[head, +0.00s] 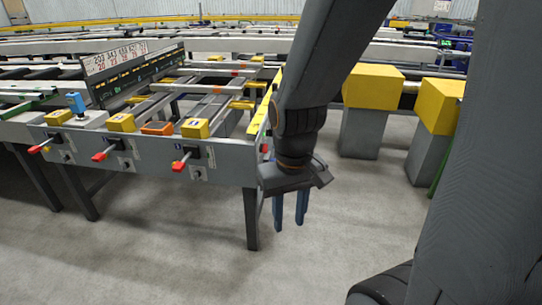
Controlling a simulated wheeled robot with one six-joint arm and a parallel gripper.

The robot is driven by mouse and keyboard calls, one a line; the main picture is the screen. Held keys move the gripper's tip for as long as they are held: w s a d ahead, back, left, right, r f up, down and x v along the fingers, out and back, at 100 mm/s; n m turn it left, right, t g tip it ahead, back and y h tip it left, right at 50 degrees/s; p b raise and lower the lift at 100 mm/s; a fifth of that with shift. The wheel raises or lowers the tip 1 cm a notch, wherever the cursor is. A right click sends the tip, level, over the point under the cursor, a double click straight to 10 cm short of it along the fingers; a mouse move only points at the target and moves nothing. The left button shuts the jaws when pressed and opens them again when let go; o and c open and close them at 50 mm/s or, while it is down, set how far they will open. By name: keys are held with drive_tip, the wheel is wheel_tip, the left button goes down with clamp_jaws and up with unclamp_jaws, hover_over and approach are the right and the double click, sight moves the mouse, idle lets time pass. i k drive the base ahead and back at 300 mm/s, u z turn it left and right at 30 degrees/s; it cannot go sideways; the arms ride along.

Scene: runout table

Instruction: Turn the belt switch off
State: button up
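The grey front panel of the runout table (140,147) carries several levers with red grips, among them a left one (40,148), a middle one (103,155) and a right one (180,163). Small round knobs sit below them, such as one under the right lever (198,174). I cannot tell which control is the belt switch, nor read its setting. My gripper (289,224) hangs fingers down just right of the panel's right end, in front of the table. Its two blue fingers are apart with nothing between them.
Yellow boxes (120,122) (195,128), an orange box (157,128) and a blue device (76,104) stand on the panel's top edge. A dark number board (135,72) stands behind. Yellow-topped grey posts (373,88) stand at right. The floor in front is clear.

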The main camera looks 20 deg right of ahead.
sight(263, 147)
drive_tip(key=z, duration=0.55)
drive_tip(key=i, duration=1.5)
drive_tip(key=z, duration=0.15)
drive_tip(key=k, duration=0.7)
drive_tip(key=u, duration=0.9)
drive_tip(key=i, duration=0.5)
drive_tip(key=z, duration=0.05)
